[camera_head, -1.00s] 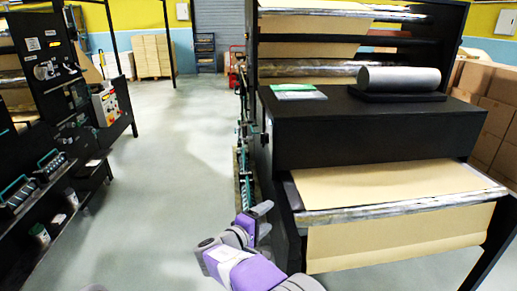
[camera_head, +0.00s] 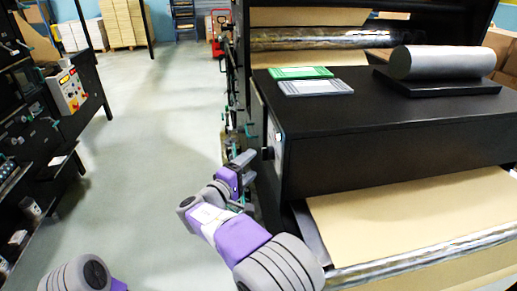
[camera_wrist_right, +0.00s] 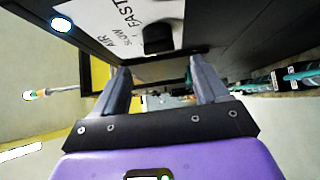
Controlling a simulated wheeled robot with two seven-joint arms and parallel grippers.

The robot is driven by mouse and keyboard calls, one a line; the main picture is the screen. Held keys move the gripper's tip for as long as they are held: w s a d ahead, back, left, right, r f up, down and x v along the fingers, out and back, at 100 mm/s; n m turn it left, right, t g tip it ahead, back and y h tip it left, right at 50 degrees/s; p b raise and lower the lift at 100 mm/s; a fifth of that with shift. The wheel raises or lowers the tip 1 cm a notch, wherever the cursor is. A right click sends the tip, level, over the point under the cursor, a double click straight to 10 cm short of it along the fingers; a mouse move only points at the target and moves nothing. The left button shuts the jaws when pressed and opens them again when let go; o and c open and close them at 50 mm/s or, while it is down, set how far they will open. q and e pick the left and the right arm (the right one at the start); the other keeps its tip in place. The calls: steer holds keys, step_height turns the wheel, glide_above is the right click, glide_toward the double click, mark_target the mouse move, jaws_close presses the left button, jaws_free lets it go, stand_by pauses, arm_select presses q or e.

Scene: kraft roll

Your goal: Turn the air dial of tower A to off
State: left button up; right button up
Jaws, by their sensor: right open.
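The air dial is a dark knob (camera_wrist_right: 157,38) on a white plate lettered AIR, SLOW and FAST in the right wrist view. In the head view it is a small dark knob (camera_head: 268,153) on the left side of the black cabinet (camera_head: 400,135). My right gripper (camera_head: 243,171) is open and empty beside that side face. In the wrist view its fingers (camera_wrist_right: 160,78) stand apart, with the knob beyond the tips and roughly between them. No contact shows. I cannot read the dial's setting. My left gripper is out of view.
A green pad (camera_head: 300,72), a grey pad (camera_head: 316,87) and a grey roll (camera_head: 428,62) lie on the cabinet. Brown paper (camera_head: 420,215) runs out below. A control box (camera_head: 68,90) is on the machine at left. The floor aisle (camera_head: 150,130) is clear.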

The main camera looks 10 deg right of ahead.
mark_target(263, 155)
steer(key=x, duration=0.5)
steer(key=shift+s+d, duration=0.15)
steer(key=shift+w+d, duration=0.45)
steer(key=shift+w, duration=0.05)
steer(key=c, duration=1.1)
steer(key=shift+o, duration=0.2)
steer(key=shift+w+r+n+g+y+p, duration=0.15)
steer(key=shift+n+g+y+p, duration=0.75)
steer(key=shift+p, duration=3.3)
steer(key=shift+w+r+n+g+y+p, duration=0.2)
steer(key=shift+n+g+p, duration=1.4)
steer(key=shift+p, duration=2.65)
steer(key=shift+s+r+n+g+y+p, duration=0.1)
steer(key=shift+n+g+y+p, duration=1.05)
steer(key=shift+p, duration=3.05)
steer(key=shift+m+g+h, duration=0.45)
steer(key=shift+h, duration=0.1)
